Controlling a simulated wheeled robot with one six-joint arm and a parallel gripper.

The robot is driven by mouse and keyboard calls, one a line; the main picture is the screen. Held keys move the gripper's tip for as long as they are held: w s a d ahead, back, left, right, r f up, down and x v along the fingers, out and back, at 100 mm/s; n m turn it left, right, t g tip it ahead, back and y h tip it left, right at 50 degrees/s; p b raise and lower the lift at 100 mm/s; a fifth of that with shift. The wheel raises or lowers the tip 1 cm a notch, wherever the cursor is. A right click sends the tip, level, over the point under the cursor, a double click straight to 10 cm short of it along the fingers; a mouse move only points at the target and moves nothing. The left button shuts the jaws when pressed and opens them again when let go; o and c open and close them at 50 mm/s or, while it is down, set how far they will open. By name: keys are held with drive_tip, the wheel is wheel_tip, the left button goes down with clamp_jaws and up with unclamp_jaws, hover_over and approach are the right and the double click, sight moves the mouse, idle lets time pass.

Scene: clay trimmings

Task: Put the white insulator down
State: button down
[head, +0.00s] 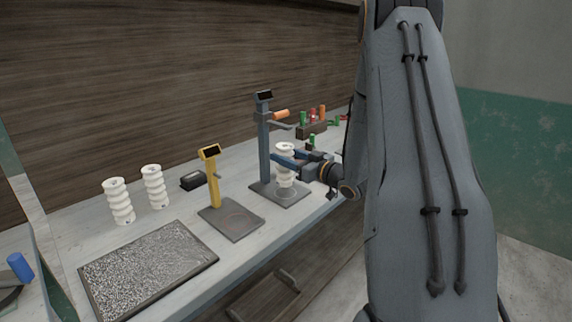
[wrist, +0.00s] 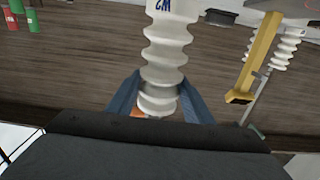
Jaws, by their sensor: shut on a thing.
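My gripper (head: 287,164) has its blue fingers shut on a white ribbed insulator (head: 285,149). Two more white insulators stand on the bench at the left, a nearer one (head: 118,203) and a farther one (head: 154,187).
A yellow stand (head: 212,180) on a dark base and a black box (head: 192,180) are left of the grey stand. A speckled dark-rimmed tray (head: 150,268) lies at the front left. A brown rack (head: 312,131) with red and green items is behind. Bare bench lies around the insulators.

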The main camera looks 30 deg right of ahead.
sight(285, 178)
drive_tip(key=shift+f+p, duration=0.5)
drive_tip(key=shift+f, duration=1.2)
drive_tip(key=shift+f, duration=0.15)
drive_tip(key=c, duration=0.9)
unclamp_jaws()
